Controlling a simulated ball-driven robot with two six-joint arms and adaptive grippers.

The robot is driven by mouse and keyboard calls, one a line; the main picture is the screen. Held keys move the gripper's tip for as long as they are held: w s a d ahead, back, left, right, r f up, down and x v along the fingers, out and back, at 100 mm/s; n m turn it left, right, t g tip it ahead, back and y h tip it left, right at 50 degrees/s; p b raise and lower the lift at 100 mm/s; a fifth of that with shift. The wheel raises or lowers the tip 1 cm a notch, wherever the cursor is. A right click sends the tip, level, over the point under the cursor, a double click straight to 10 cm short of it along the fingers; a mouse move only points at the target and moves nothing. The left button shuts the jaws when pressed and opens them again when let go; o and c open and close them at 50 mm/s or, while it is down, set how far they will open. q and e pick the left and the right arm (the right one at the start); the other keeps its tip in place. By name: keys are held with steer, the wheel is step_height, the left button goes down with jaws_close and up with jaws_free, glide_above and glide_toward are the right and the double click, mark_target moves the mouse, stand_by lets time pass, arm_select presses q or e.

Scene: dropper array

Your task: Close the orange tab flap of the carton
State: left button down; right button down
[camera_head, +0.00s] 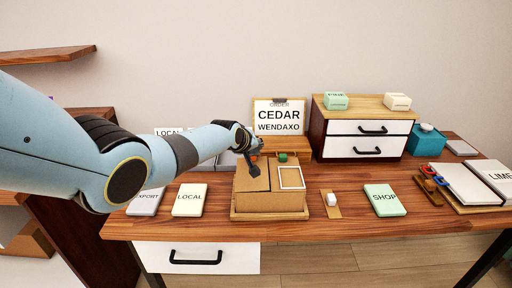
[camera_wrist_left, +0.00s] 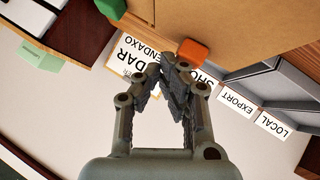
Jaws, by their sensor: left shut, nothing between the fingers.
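The brown carton (camera_head: 270,203) stands on a tray in the middle of the table. Its top shows a plain left panel and a right panel with a white frame (camera_head: 291,177). My left gripper (camera_head: 253,172) is over the left panel, shut and empty; whether it touches cannot be told. The orange tab (camera_wrist_left: 193,50) sits at the cardboard edge in the left wrist view, just beyond the shut fingertips of my left gripper (camera_wrist_left: 168,70). In the head view the orange tab is mostly hidden by my wrist. A green tab (camera_head: 283,157) shows at the carton's back edge. My right gripper is out of view.
A sign reading CEDAR WENDAXO (camera_head: 280,116) stands behind the carton. A drawer cabinet (camera_head: 365,135) is at the back right. A LOCAL card (camera_head: 190,200) lies left of the carton; a small white object (camera_head: 331,199) and a SHOP card (camera_head: 384,200) lie right.

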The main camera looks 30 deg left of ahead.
arm_select(q)
steer(key=shift+r+p, duration=0.95)
steer(key=shift+r, duration=0.05)
